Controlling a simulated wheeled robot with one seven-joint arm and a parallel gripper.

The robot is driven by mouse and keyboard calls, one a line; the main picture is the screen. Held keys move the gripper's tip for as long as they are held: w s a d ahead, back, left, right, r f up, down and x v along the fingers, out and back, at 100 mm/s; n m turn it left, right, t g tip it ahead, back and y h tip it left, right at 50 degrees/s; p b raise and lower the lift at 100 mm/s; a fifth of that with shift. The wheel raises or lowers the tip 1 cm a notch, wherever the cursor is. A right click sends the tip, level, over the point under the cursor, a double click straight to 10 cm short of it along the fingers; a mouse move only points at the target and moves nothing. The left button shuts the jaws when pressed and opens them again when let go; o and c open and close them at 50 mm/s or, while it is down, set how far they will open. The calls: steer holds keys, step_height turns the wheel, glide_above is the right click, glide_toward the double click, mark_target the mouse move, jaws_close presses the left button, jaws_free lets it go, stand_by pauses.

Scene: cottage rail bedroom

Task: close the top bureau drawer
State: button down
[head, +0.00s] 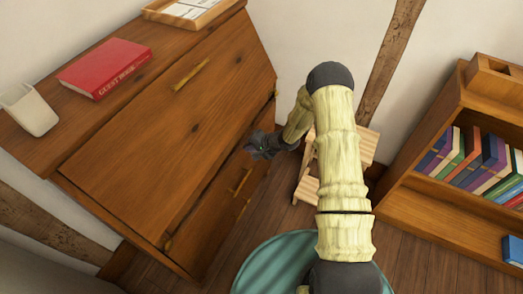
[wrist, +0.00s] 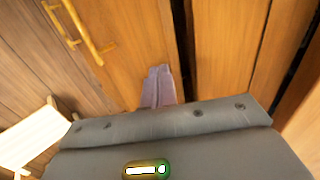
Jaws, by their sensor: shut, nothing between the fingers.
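The wooden bureau (head: 150,130) stands at the left in the head view. Its large sloping front panel (head: 205,100) has a brass handle (head: 190,75). Below its lower edge are drawer fronts (head: 215,205) with brass handles (head: 240,180), partly hidden by the panel. How far the top drawer stands out cannot be told. My gripper (head: 262,147) is by the bureau's right side, close to the drawer fronts. In the wrist view its fingers (wrist: 158,86) are shut and empty, pointing at a wood front (wrist: 130,40) with a brass handle (wrist: 80,30). Contact is unclear.
A red guest book (head: 105,68), a white cup (head: 30,108) and a tray (head: 188,10) are on the bureau top. A small wooden stool (head: 308,188) stands behind my arm. A bookcase (head: 430,215) is at the right. Bare floor (head: 400,250) shows between them.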

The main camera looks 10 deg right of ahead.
steer(key=shift+w+a+r, duration=0.1)
steer(key=shift+w+a, duration=0.2)
steer(key=shift+a, duration=0.2)
steer(key=shift+w+a+r, duration=0.1)
steer(key=shift+w+a, duration=0.15)
steer(key=shift+a, duration=0.2)
steer(key=shift+a, duration=0.1)
steer(key=s+d+r+p, duration=0.2)
steer(key=s+d+r, duration=0.4)
steer(key=d, duration=0.4)
steer(key=shift+s+r, duration=0.25)
steer(key=shift+d+p, duration=0.1)
steer(key=shift+p, duration=0.2)
